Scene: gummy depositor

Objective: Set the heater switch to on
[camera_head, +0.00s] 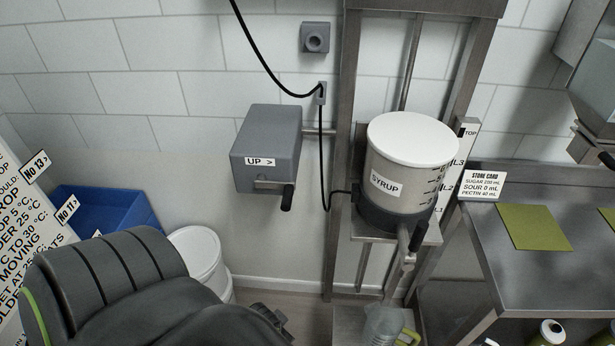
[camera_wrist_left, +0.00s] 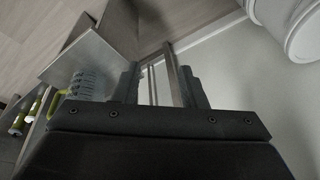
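A black cable (camera_head: 272,73) comes down from above to a small grey wall box (camera_head: 321,93), then runs to the dark band (camera_head: 378,212) around the base of the syrup pot (camera_head: 405,165). A grey square fitting with a round knob or socket (camera_head: 316,38) is on the wall above. No label reads "heater", so I cannot tell which is the heater switch, nor its setting. My left gripper (camera_head: 270,320) is low at the bottom of the head view, well below both fittings. In the left wrist view its fingers (camera_wrist_left: 162,82) are apart and empty. My right gripper is not in view.
A grey box marked "UP >" (camera_head: 268,145) with a black-handled lever sticks out from the wall. The pot stands within a steel frame (camera_head: 345,120). A steel table (camera_head: 535,285) is at right, a blue bin (camera_head: 100,205) and white buckets (camera_head: 200,255) at left.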

